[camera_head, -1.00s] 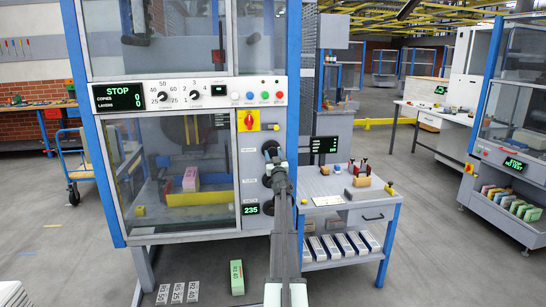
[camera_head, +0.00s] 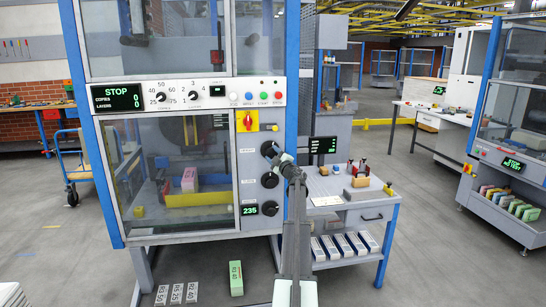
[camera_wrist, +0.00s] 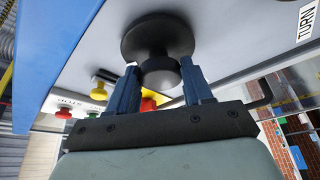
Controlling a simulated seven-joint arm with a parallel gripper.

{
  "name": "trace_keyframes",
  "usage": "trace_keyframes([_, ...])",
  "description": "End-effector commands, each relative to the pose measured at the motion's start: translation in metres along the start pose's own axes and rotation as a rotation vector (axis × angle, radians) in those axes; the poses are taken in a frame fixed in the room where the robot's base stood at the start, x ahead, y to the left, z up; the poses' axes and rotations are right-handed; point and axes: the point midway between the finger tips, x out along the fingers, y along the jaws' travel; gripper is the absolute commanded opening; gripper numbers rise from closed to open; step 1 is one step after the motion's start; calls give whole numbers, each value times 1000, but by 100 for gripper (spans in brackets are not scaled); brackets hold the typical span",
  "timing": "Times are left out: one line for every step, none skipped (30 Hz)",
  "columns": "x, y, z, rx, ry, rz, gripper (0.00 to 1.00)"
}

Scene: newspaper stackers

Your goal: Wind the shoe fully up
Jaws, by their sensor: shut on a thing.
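My gripper (camera_head: 280,158) is at the top black knob (camera_head: 267,148) of three knobs on the right side of the machine front. In the wrist view my gripper (camera_wrist: 162,88) has its blue fingers on either side of the black knob (camera_wrist: 160,40), shut on its stem end. The middle knob (camera_head: 269,180) and lower knob (camera_head: 270,209) are free. A display (camera_head: 250,210) beside the lower knob reads 235. Behind the window, a yellow bar (camera_head: 198,199) has a pink-and-white stack (camera_head: 190,180) at it. I cannot tell which part is the shoe.
The control panel (camera_head: 190,96) above shows STOP and zeros. A red-and-yellow switch (camera_head: 248,120) is just above the knobs. A side table (camera_head: 330,185) with small items stands to the right. A green block (camera_head: 236,278) lies on the floor below.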

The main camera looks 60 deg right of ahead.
Motion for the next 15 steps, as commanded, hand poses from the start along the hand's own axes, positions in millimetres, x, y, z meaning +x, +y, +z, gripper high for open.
trace_keyframes([0, 1, 0, -41, 0, -16, 20])
trace_keyframes([0, 2, 0, -64, 0, -25, 20])
trace_keyframes([0, 2, 0, -94, 0, -38, 20])
trace_keyframes([0, 2, 0, -117, 0, -48, 20])
trace_keyframes([0, 2, 0, -138, 1, -57, 20])
trace_keyframes([0, 2, 0, -166, 1, -69, 20])
trace_keyframes([0, 2, 0, -184, 1, -76, 20])
trace_keyframes([0, 2, 0, -203, 0, -84, 20])
trace_keyframes([0, 2, 0, -227, 0, -94, 20])
trace_keyframes([0, 2, 0, -244, 0, -100, 20])
trace_keyframes([0, 3, 0, -259, 0, -106, 20])
trace_keyframes([0, 3, 0, -278, 0, -115, 20])
trace_keyframes([0, 3, -1, -290, 0, -119, 20])
trace_keyframes([0, 3, -1, -302, 0, -125, 20])
trace_keyframes([0, 3, -1, -317, 0, -131, 20])
